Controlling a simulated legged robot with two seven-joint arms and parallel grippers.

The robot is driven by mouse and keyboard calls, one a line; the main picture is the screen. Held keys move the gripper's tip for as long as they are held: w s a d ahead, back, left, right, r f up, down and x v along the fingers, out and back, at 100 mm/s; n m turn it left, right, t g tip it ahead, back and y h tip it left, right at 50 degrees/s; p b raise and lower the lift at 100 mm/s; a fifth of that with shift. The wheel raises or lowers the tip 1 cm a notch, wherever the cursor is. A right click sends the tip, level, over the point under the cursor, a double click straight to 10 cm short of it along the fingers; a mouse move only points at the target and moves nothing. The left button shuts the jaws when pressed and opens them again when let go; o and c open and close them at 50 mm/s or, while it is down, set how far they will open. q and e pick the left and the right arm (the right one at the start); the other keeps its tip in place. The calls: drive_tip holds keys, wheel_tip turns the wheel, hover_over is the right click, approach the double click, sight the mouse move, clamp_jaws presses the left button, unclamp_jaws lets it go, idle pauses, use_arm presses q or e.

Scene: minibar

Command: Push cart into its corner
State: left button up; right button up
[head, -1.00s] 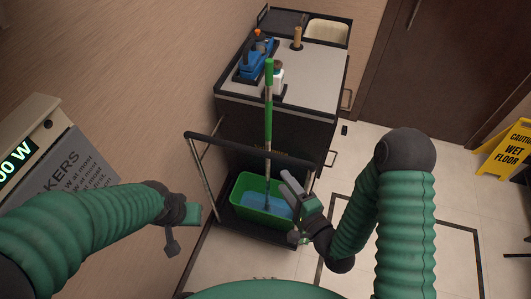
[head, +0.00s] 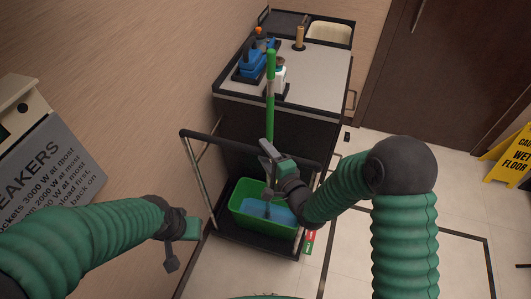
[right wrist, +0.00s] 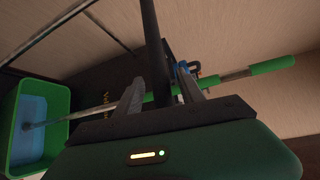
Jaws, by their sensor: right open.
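The dark cleaning cart (head: 330,85) stands against the wall with a grey top. Its black push bar (head: 215,139) crosses the near end, above a low platform. The green bucket (head: 243,190) with blue water sits on that platform, and a green-handled mop (head: 270,95) stands in it. My right gripper (head: 268,158) is open at the push bar. In the right wrist view a dark bar (right wrist: 151,35) runs down between the two spread fingers (right wrist: 160,95); contact cannot be told. My left gripper (head: 182,245) is open and empty, left of and nearer than the platform.
A dark outline (head: 425,231) is marked on the tiled floor, right of the cart. A yellow wet-floor sign (head: 515,158) stands at the right edge. A brown door (head: 440,75) is behind. A grey sign (head: 45,165) on a cabinet is at left. Free floor lies right of the cart.

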drive_tip(key=shift+d, duration=0.15)
drive_tip(key=c, duration=1)
drive_tip(key=shift+s, duration=0.1)
clamp_jaws()
drive_tip(key=shift+f, duration=0.2)
